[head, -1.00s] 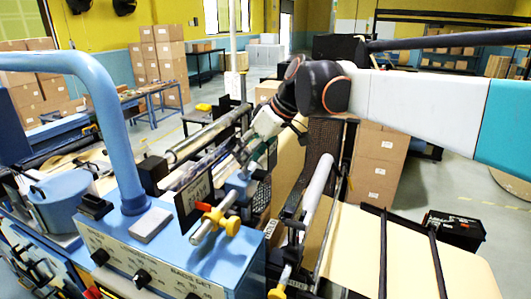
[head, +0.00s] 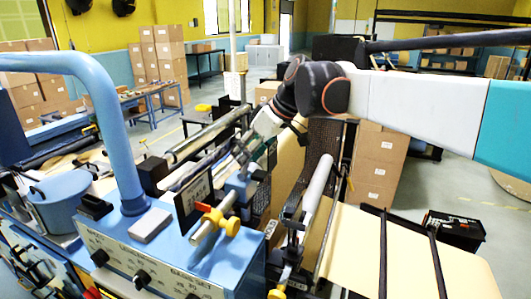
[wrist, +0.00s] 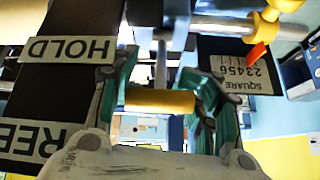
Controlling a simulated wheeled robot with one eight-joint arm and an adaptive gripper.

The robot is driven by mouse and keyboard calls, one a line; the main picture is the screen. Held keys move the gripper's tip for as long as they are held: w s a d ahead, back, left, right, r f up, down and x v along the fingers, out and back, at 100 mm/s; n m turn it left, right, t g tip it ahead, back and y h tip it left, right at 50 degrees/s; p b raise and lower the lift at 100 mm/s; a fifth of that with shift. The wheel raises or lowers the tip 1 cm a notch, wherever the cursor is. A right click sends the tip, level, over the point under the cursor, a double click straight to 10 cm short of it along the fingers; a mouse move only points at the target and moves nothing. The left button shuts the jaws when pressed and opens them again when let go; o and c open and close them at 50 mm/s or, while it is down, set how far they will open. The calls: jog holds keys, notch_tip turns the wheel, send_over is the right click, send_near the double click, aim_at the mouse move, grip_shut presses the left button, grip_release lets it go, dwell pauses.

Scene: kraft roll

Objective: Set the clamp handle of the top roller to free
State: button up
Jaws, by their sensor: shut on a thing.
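The clamp handle's yellow grip (wrist: 160,101) lies crosswise between the green fingers of my gripper (wrist: 165,95) in the wrist view. A grey rod (wrist: 162,62) runs from the grip to a dark bracket. My gripper is shut on this grip. A HOLD label (wrist: 68,50) and a partly covered label, apparently FREE (wrist: 40,142), sit upside down on a black plate at the left. I cannot tell which label the handle lines up with. In the head view my gripper (head: 243,150) is small among the rollers, and the held grip is not clear there.
A yellow knob (head: 217,219) on a metal shaft stands in front of my gripper. A blue control box (head: 165,255) and a thick blue pipe (head: 115,130) are at the left. A white roller (head: 318,185) and kraft paper (head: 365,255) lie to the right.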

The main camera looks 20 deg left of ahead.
jog(key=shift+s+a, duration=0.1)
jog(key=shift+s, duration=0.05)
jog(key=o, duration=1.8)
jog(key=shift+s+a+f, duration=0.1)
jog(key=shift+a, duration=0.15)
jog(key=shift+d, duration=0.25)
